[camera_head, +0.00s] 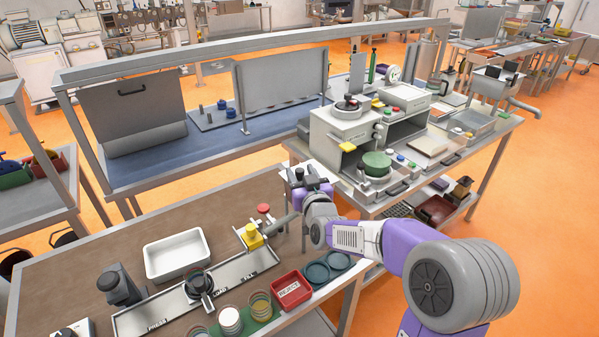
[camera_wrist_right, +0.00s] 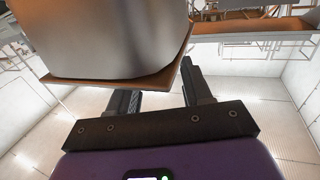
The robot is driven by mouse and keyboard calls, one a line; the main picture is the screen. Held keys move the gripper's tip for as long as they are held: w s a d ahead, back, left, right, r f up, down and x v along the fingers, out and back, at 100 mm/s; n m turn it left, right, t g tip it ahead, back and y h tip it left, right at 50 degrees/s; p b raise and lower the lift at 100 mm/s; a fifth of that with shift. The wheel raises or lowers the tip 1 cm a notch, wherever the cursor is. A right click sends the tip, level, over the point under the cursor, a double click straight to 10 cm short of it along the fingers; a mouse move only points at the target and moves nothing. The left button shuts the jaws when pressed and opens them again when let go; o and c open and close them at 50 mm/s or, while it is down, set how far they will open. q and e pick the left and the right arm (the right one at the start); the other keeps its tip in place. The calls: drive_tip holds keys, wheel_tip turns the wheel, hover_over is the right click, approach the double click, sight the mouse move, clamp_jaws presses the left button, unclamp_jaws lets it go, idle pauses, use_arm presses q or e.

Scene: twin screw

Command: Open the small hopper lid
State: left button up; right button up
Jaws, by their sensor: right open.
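The grey-white twin-screw machine (camera_head: 340,135) stands on the right bench. A round metal hopper with a dark round top (camera_head: 347,104) sits on it; I cannot tell for sure whether this is the small hopper lid, and it looks shut. My right gripper (camera_head: 306,174) is at the machine's left front corner, below the hopper top and apart from it. In the right wrist view the jaws (camera_wrist_right: 160,88) are apart with nothing clearly between them. A large pale rounded body (camera_wrist_right: 110,38) fills the upper left there, close to the fingers. My left gripper is out of view.
The near bench holds a white tray (camera_head: 177,254), a red reject bin (camera_head: 291,290) and a yellow-topped fixture (camera_head: 251,237). Orange floor shows right of the benches.

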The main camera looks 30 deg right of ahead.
drive_tip(key=shift+x, duration=0.8)
drive_tip(key=shift+c, duration=0.4)
clamp_jaws()
